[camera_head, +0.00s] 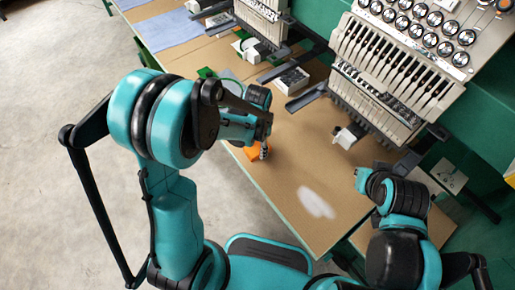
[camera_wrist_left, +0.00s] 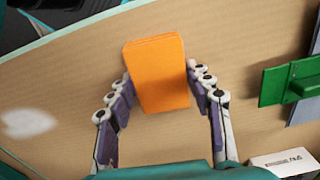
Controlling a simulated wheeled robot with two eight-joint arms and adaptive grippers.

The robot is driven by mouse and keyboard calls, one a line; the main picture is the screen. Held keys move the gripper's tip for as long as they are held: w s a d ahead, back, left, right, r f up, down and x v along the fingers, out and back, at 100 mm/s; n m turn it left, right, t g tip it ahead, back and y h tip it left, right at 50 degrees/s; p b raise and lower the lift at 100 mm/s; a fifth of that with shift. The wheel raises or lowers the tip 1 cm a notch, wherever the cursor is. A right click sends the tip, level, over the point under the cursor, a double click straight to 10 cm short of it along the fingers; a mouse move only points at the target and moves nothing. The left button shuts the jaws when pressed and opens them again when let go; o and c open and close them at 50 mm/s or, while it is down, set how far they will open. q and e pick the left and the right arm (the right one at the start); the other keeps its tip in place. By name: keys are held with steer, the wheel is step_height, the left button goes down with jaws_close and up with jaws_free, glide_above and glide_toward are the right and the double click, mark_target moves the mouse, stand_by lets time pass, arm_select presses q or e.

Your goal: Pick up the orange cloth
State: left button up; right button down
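The orange cloth (camera_wrist_left: 158,72) lies on the brown tabletop as a flat folded block. In the left wrist view it sits between the two fingertips of my left gripper (camera_wrist_left: 160,80), which are spread to either side of it. I cannot tell whether the fingers touch its edges. In the head view only part of the cloth (camera_head: 252,154) shows beneath my left gripper (camera_head: 264,148); the arm hides the rest.
A green block (camera_wrist_left: 290,82) and a white labelled box (camera_wrist_left: 284,162) lie near the left gripper. A white patch (camera_head: 316,203) marks the otherwise clear near tabletop (camera_head: 290,180). A thread machine (camera_head: 400,60) stands behind. Blue cloths (camera_head: 168,30) lie at the far end.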

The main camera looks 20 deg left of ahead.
stand_by(0.3)
arm_select(q)
steer(key=shift+r+p, duration=0.3)
steer(key=shift+r, duration=0.2)
steer(key=r+p, duration=0.1)
steer(key=r, duration=0.1)
steer(key=d+r+p, duration=0.1)
steer(key=r, duration=0.1)
steer(key=shift+s, duration=0.15)
steer(key=s+d+r+p, duration=0.1)
steer(key=d+r, duration=0.1)
steer(key=d, duration=0.1)
steer(key=s+d+r, duration=0.1)
steer(key=d+r, duration=0.1)
steer(key=d, duration=0.1)
steer(key=s+d+r+p, duration=0.1)
steer(key=d+r, duration=0.1)
steer(key=d, duration=0.2)
steer(key=shift+s+p, duration=0.15)
steer(key=shift+p, duration=0.2)
steer(key=shift+o, duration=0.6)
steer(key=shift+c, duration=0.5)
